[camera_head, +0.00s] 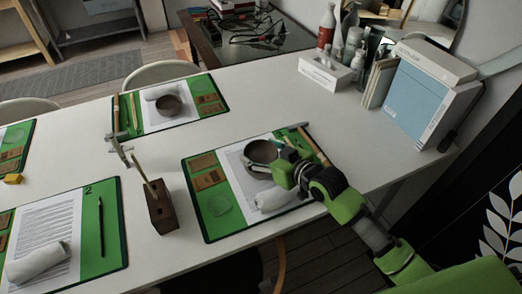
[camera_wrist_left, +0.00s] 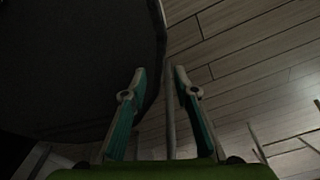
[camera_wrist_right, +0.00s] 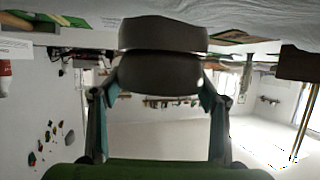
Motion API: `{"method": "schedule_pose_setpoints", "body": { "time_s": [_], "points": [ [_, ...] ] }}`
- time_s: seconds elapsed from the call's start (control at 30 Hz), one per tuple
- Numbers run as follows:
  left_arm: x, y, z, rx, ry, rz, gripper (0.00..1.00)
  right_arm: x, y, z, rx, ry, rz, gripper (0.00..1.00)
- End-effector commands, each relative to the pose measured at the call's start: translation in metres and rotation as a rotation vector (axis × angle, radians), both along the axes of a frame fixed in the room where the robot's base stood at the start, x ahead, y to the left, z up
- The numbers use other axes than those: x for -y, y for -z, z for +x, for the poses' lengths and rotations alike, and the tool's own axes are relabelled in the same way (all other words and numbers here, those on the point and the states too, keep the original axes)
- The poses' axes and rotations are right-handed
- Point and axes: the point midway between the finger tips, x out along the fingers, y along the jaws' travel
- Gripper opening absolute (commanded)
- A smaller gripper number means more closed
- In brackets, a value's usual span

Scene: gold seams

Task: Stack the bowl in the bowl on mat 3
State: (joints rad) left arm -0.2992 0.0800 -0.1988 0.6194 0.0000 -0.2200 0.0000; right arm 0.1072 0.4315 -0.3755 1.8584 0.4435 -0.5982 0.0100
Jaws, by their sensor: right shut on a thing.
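A dark grey-brown bowl (camera_head: 260,151) is on or just above the near right mat (camera_head: 218,222), partly behind my right gripper (camera_head: 285,168). In the right wrist view my right gripper (camera_wrist_right: 160,84) has its fingers at both sides of a dark bowl (camera_wrist_right: 160,75). A second dark band (camera_wrist_right: 163,35) lies against it; I cannot tell whether this is another bowl or the same one. Another dark bowl (camera_head: 169,105) sits on the back mat (camera_head: 205,82). I see no readable number 3. My left gripper (camera_wrist_left: 159,73) is empty, its fingertips apart, below the table.
Mat 2 (camera_head: 111,220) holds a rolled cloth (camera_head: 37,262) and a pen. A brown block with sticks (camera_head: 162,213) stands left of the near right mat. A rolled cloth (camera_head: 275,199) lies near my right gripper. Bottles and a blue-white box (camera_head: 425,95) stand at the back right.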

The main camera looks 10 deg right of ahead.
Motion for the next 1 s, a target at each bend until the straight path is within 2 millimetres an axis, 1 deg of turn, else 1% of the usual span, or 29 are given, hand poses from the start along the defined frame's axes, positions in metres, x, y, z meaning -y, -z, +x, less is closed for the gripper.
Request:
{"method": "schedule_pose_setpoints", "body": {
  "time_s": [0.13, 0.17, 0.2, 0.23, 0.57, 0.67, 0.77, 0.87, 1.0],
  "points": [
    [0.000, 0.000, 0.000, -0.001, 0.000, 0.000, 0.28, 0.000, -0.001, 0.000, 0.002, 0.000, 0.001, 0.42],
    [0.000, 0.000, 0.000, -0.001, 0.000, 0.000, 0.28, 0.000, -0.001, 0.000, 0.002, 0.000, 0.000, 0.73],
    [0.000, 0.000, 0.000, -0.001, 0.000, 0.000, 0.28, 0.000, -0.001, 0.000, 0.002, 0.000, 0.001, 0.83],
    [0.000, 0.000, 0.000, -0.001, 0.000, 0.000, 0.28, 0.000, -0.001, 0.000, 0.002, 0.000, 0.001, 0.87],
    [-0.003, 0.000, -0.002, -0.002, 0.002, 0.003, 0.28, 0.000, 0.000, -0.001, -0.001, 0.000, 0.000, 0.87],
    [-0.002, 0.000, -0.002, -0.003, 0.002, 0.003, 0.28, 0.002, -0.001, -0.004, 0.000, 0.000, -0.001, 0.87],
    [-0.001, 0.000, -0.002, -0.002, 0.002, 0.002, 0.28, 0.007, -0.005, -0.014, 0.000, 0.000, -0.001, 0.87],
    [-0.001, 0.000, -0.001, -0.001, 0.002, 0.000, 0.28, 0.013, -0.012, -0.028, 0.000, -0.002, -0.002, 0.87],
    [0.000, 0.000, -0.001, -0.001, 0.001, 0.000, 0.28, 0.026, -0.023, -0.053, -0.002, -0.003, -0.003, 0.87]
  ]
}}
